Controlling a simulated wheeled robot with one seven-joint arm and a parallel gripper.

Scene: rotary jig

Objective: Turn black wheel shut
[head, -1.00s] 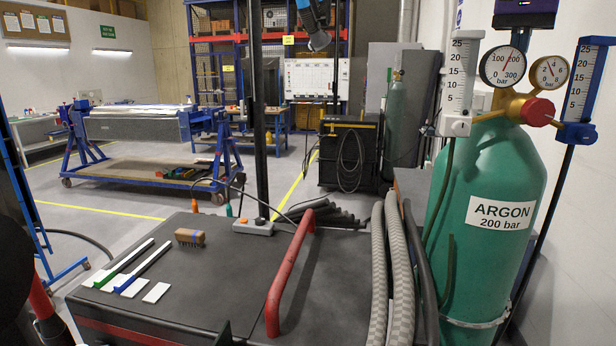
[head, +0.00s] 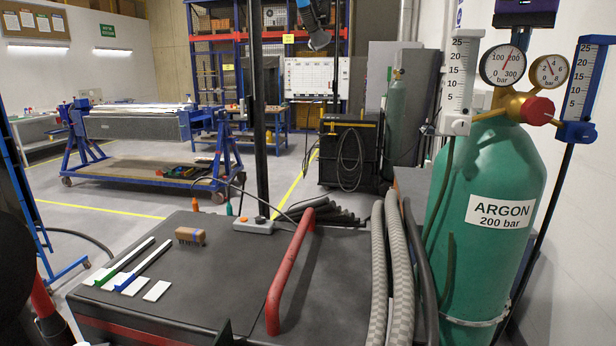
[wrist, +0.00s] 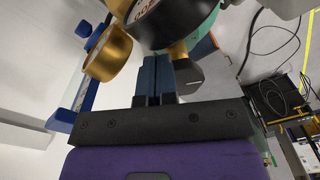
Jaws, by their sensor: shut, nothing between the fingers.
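My gripper (wrist: 158,62) is shut and empty in the wrist view. Its blue-grey fingertips reach up close to the black-cased pressure gauge (wrist: 170,22); I cannot tell whether they touch it. A dark block-like part (wrist: 188,76) shows just right of the fingers, and I cannot tell whether it is the black wheel. I cannot make out a black wheel in the head view. There, the green argon cylinder (head: 490,180) stands upright at the right, with two gauges and a red knob (head: 537,111) on its brass regulator. My purple gripper body (head: 527,8) shows above them.
A white flowmeter (head: 458,90) and a blue flowmeter (head: 585,90) flank the gauges closely. Grey hoses (head: 398,260) run left of the cylinder. A dark bench top (head: 220,275) with a red handle (head: 290,265) lies in front, holding a brush (head: 190,236). The wall is close on the right.

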